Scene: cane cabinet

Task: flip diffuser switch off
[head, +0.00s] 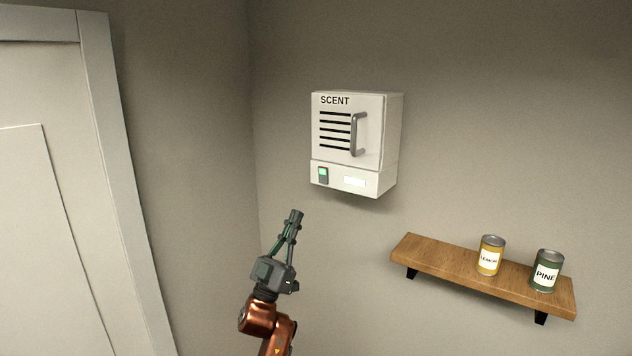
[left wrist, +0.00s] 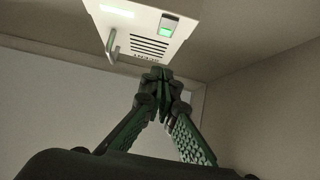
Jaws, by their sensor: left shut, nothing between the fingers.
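The diffuser (head: 345,140) is a white box marked SCENT on the wall, with dark vent slots and a grey handle (head: 357,134). Its switch (head: 323,176), dark with a lit green part, sits at the lower left of its front. In the left wrist view the diffuser (left wrist: 150,35) appears upside down, with the green-lit switch (left wrist: 168,26) near the top. My left gripper (head: 296,214) is shut and empty, below and to the left of the switch and apart from it. Its closed fingertips (left wrist: 158,74) also show in the left wrist view. My right gripper is not in view.
A wooden shelf (head: 440,261) on the wall at the lower right holds a yellow LEMON can (head: 490,256) and a green PINE can (head: 546,271). A white door (head: 40,200) and its frame stand at the left. The wall around the diffuser is bare.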

